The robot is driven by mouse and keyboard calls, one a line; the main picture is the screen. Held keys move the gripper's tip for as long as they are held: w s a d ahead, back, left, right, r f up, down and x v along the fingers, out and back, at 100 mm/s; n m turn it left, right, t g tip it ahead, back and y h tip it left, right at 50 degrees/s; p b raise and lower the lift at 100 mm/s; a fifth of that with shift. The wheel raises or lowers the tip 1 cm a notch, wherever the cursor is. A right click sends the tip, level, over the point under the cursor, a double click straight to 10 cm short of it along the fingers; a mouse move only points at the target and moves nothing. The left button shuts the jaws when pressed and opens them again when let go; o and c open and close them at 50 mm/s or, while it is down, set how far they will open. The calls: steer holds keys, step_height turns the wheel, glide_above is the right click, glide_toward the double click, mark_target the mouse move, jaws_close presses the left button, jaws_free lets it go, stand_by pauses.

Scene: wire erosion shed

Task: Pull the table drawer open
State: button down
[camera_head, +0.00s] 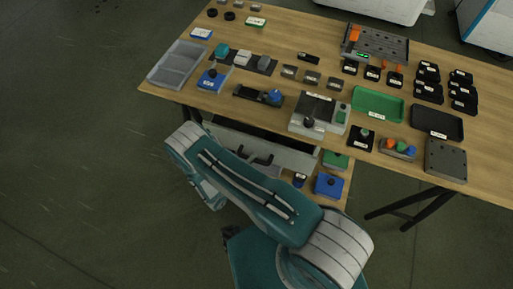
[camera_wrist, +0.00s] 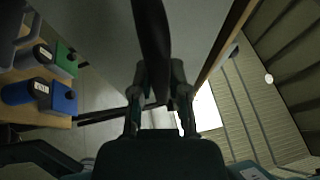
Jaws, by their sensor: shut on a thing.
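The table drawer shows as a grey front (camera_head: 290,157) under the front edge of the wooden table (camera_head: 290,40) in the head view, partly hidden by my arm. Its dark handle (camera_head: 262,160) stands out from this front. In the wrist view the grey drawer front (camera_wrist: 95,35) fills the upper middle, and the dark handle bar (camera_wrist: 152,40) runs down from the top edge. My gripper (camera_wrist: 158,88) is shut on this bar, one finger on each side. In the head view my gripper is mostly hidden behind my arm. I cannot tell a gap at the drawer.
A lower shelf to the right of the drawer holds a blue block (camera_head: 328,185) and a green block (camera_head: 336,160). The tabletop carries a clear tray (camera_head: 178,64), a green tray (camera_head: 378,103) and many small parts. The floor at left is clear.

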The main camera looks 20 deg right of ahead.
steer(key=s+a, duration=0.6)
steer(key=s, duration=0.3)
steer(key=s+a, duration=0.7)
steer(key=s, duration=0.2)
steer(key=shift+s+f, duration=0.15)
steer(key=c, duration=0.6)
jaws_free()
steer(key=v, duration=1.2)
steer(key=shift+a, duration=0.15)
